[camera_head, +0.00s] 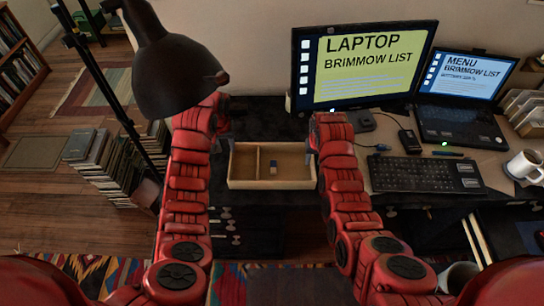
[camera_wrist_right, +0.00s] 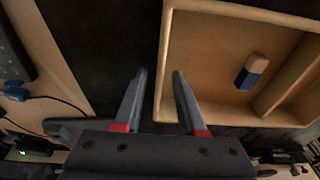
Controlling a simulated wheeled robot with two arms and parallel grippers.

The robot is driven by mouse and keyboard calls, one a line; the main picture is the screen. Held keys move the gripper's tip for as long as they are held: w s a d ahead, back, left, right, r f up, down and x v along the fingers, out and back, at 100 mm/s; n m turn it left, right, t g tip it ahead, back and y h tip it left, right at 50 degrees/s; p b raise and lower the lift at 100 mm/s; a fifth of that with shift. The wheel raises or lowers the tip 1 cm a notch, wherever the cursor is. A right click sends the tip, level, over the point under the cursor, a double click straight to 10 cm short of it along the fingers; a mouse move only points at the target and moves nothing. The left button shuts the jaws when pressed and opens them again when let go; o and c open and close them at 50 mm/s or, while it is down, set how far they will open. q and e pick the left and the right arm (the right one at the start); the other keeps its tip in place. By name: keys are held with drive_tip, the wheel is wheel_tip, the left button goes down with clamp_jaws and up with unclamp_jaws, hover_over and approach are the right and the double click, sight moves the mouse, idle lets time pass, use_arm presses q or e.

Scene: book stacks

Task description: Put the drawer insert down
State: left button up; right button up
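The drawer insert (camera_head: 272,184) is a shallow light-wood tray with a divider. It appears to lie level on the dark desk surface (camera_head: 262,120). My right gripper (camera_wrist_right: 159,73) is open, one finger on each side of the insert's end wall (camera_wrist_right: 162,60), with gaps visible beside the wall. My left gripper (camera_head: 223,145) is at the insert's left end, its fingers seemingly apart; contact there is unclear.
A lamp (camera_head: 170,75) hangs over the left arm. A monitor (camera_head: 362,65), a laptop (camera_head: 458,95), a keyboard (camera_head: 425,174) and a white mug (camera_head: 525,165) stand to the right. Book stacks (camera_head: 118,160) stand on the floor at left. A cable (camera_wrist_right: 60,99) lies beside the right gripper.

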wheel_tip(320, 180, up, 10)
drive_tip(key=s, duration=0.1)
drive_tip(key=shift+s+f, duration=0.25)
drive_tip(key=shift+s, duration=0.05)
drive_tip(key=shift+w+f, duration=0.1)
idle(0.5)
